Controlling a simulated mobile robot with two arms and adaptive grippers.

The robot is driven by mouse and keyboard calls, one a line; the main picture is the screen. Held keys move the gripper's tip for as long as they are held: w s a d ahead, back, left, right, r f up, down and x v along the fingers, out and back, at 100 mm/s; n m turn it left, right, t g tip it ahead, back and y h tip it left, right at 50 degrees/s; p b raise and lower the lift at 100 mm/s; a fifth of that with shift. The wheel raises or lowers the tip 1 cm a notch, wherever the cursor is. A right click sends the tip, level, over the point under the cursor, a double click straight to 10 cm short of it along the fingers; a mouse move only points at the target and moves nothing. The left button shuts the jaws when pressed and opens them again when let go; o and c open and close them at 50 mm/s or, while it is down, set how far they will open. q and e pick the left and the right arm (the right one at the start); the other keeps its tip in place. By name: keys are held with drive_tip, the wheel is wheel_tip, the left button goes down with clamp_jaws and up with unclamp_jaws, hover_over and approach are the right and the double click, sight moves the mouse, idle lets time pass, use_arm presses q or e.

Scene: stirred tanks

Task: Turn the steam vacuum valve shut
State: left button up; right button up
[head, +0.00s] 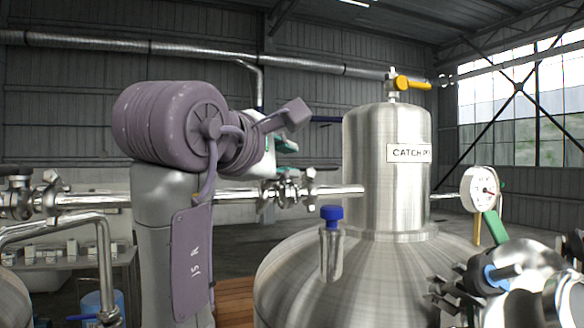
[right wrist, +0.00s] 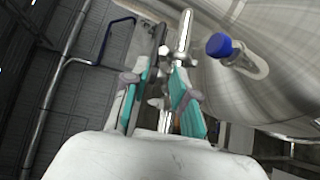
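My right gripper (head: 285,158), with teal finger pads, is just above the valve fitting (head: 288,190) on the horizontal steel pipe left of the catch pot (head: 390,185). My grey-mauve arm partly hides it. In the right wrist view the gripper (right wrist: 165,95) is open, with its teal pads apart. Metal fittings and the bright pipe (right wrist: 184,32) show between and beyond the fingers. A dark bar (right wrist: 158,38) shows beyond the left finger; I cannot tell what it belongs to. No label names the steam vacuum valve, and contact is unclear. My left gripper is not in view.
A blue-capped stub (head: 331,214) rises from the domed tank (head: 345,270), close to the pipe. The catch pot bears a yellow lever (head: 412,83). A gauge (head: 480,188) and a green lever (head: 493,226) are at right. More piping (head: 95,200) runs at left.

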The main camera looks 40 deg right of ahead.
drive_tip(key=p, duration=0.3)
approach(317, 167)
drive_tip(key=x, duration=0.3)
drive_tip(key=p+x, duration=0.2)
drive_tip(key=x, duration=0.4)
drive_tip(key=shift+w+d+p, duration=0.2)
drive_tip(key=shift+d+p, duration=0.05)
drive_tip(key=shift+p, duration=0.15)
drive_tip(key=shift+w+d+f, duration=0.1)
drive_tip(key=shift+w+d, duration=0.1)
drive_tip(key=shift+d, duration=0.4)
drive_tip(key=shift+w, duration=0.1)
drive_tip(key=shift+c, duration=0.4)
clamp_jaws()
